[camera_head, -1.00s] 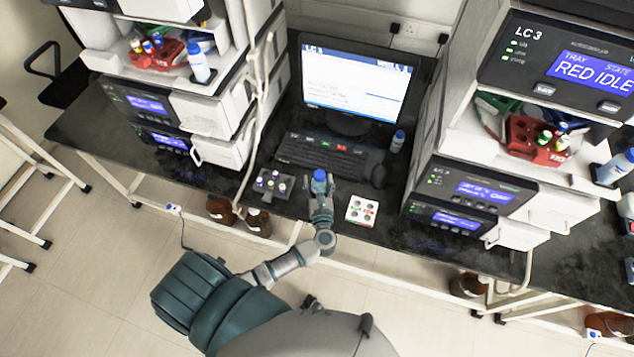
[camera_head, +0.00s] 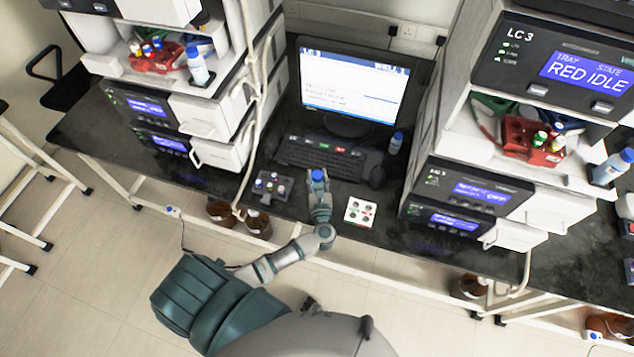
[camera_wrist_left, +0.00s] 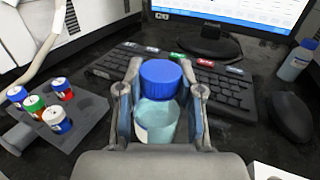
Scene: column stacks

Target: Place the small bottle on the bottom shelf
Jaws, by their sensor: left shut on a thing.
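My left gripper (camera_head: 319,186) is shut on a small bottle with a blue cap (camera_head: 318,175), above the front of the black bench by the keyboard. In the left wrist view the bottle (camera_wrist_left: 158,120) is clear with a pale blue-green tint and stands upright between the fingers (camera_wrist_left: 161,112). Its lower part is hidden by the gripper. Shelves stand in the instrument stacks at left (camera_head: 118,70) and right (camera_head: 458,150). I cannot tell which one is the bottom shelf meant. My right gripper is not in view.
Behind are a keyboard (camera_head: 325,158), monitor (camera_head: 350,85), mouse (camera_head: 375,170) and another blue-capped bottle (camera_head: 396,143). A tube (camera_head: 258,110) hangs by the left stack.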

